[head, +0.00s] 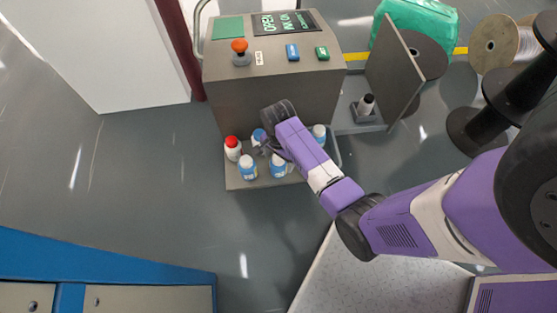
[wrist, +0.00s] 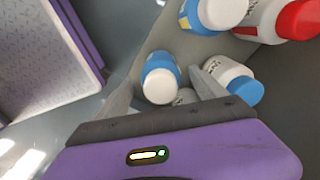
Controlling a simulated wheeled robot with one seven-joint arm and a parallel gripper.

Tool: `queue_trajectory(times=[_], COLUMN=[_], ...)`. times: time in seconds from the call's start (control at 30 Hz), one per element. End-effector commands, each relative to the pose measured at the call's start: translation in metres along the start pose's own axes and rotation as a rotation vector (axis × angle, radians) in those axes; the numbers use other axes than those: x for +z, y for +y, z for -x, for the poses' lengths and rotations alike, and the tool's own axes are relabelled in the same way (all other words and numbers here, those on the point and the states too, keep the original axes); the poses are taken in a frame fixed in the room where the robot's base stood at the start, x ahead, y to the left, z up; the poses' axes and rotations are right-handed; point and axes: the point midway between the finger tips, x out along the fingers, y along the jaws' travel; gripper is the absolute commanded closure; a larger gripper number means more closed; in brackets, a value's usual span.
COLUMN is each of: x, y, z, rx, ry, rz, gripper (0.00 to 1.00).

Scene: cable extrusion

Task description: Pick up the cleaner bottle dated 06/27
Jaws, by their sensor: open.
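Several white-and-blue bottles stand on a low grey shelf (head: 240,183), among them a front left bottle (head: 247,168), a front middle bottle (head: 278,166) and a right bottle (head: 319,132). No date can be read, so I cannot tell which bottle is 06/27. My gripper (head: 265,147) is open over the bottles. A blue-capped white bottle (wrist: 232,79) is just beyond the right finger. I cannot tell whether the fingers touch any bottle.
A red-capped bottle (head: 232,148) stands at the shelf's left end. The grey control cabinet (head: 270,92) rises behind the shelf. A grey upright panel (head: 392,75) and cable spools (head: 497,45) stand to the right. Floor left of the shelf is clear.

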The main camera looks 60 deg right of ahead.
Motion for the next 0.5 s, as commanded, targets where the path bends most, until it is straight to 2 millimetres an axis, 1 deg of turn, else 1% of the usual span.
queue_trajectory(times=[0.03, 0.13, 0.4, 0.43, 0.5], x=[0.0, 0.0, 0.0, 0.0, 0.0], y=[0.0, 0.0, -0.001, -0.001, -0.001], z=[-0.009, -0.018, -0.02, -0.02, -0.02], rx=[0.001, 0.0, -0.001, -0.001, -0.001], ry=[-0.001, 0.0, 0.0, 0.0, 0.0], rz=[0.0, 0.0, 0.001, 0.0, 0.0], gripper=[0.2, 0.2, 0.2, 0.22, 0.36])
